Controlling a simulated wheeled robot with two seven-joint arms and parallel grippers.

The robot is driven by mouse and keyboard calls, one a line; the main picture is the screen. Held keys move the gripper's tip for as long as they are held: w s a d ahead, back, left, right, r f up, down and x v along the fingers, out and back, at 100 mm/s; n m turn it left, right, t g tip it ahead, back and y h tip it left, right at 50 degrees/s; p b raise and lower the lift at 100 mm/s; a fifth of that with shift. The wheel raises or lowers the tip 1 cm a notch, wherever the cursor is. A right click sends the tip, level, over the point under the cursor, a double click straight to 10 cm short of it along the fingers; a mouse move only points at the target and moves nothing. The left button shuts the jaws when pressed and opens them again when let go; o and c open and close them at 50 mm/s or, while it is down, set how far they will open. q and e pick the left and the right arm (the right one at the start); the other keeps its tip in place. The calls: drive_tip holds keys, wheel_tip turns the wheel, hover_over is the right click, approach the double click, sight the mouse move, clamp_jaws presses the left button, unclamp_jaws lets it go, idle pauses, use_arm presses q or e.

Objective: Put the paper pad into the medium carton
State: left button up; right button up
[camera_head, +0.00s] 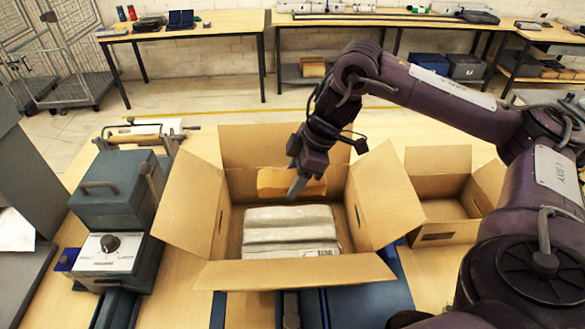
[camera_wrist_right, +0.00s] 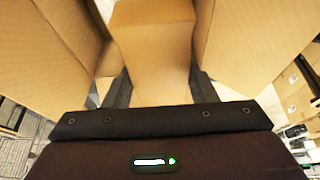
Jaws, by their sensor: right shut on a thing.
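The open carton (camera_head: 228,274) stands mid-table with its flaps spread; I take it as the medium carton. Grey-white wrapped packages (camera_head: 290,222) lie on its floor. My right gripper (camera_head: 298,184) reaches into the carton mouth from above and is shut on the brown paper pad (camera_head: 272,183), near the back wall above the packages. In the right wrist view the pad (camera_wrist_right: 152,52) sits between the two dark fingers (camera_wrist_right: 158,90), with carton cardboard on both sides. Whether the pad touches the carton is unclear. My left gripper is not in view.
A smaller open carton (camera_head: 448,212) stands close on the right. A blue-grey machine (camera_head: 112,215) with handles stands on the left, and a roller with paper (camera_head: 145,137) is behind it. Back tables (camera_head: 210,28) stand across a clear floor.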

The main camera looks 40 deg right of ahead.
drive_tip(key=f+b, duration=0.4)
drive_tip(key=f, duration=0.3)
drive_tip(key=f+b, duration=0.5)
drive_tip(key=f, duration=0.1)
drive_tip(key=f+b, duration=0.5)
drive_tip(key=f, duration=0.2)
drive_tip(key=shift+w+a+f, duration=0.1)
drive_tip(key=shift+w+f, duration=0.2)
drive_tip(key=shift+f, duration=0.05)
use_arm(q)
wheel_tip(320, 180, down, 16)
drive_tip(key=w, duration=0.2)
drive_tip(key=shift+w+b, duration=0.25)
drive_tip(key=shift+b, duration=0.1)
use_arm(e)
drive_tip(key=shift+f, duration=0.65)
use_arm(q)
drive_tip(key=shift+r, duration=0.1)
use_arm(e)
drive_tip(key=o, duration=1)
use_arm(q)
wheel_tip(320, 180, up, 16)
drive_tip(key=p, duration=1.5)
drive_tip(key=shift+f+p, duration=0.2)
drive_tip(key=shift+p, duration=0.2)
use_arm(e)
wheel_tip(320, 180, up, 16)
